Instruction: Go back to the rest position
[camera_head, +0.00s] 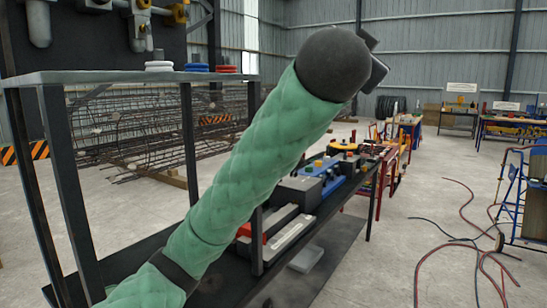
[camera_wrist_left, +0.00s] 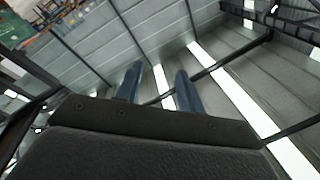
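My left arm, in a green padded sleeve, crosses the head view from the lower left up to the top centre. It ends in a dark round joint, with only a dark part of the left gripper showing behind it. In the left wrist view the two fingers of my left gripper (camera_wrist_left: 156,88) stand apart with nothing between them, and the roof and wall beams lie beyond. My right gripper is in neither view. The rebar cage (camera_head: 150,125) lies on the floor behind the dark metal table frame.
The dark metal table (camera_head: 110,76) carries white (camera_head: 159,66), blue (camera_head: 197,68) and red (camera_head: 227,69) spools. Behind my arm, a bench holds a blue tool tray (camera_head: 325,177). Red and dark cables (camera_head: 470,215) trail over the floor at right. Open floor lies at centre right.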

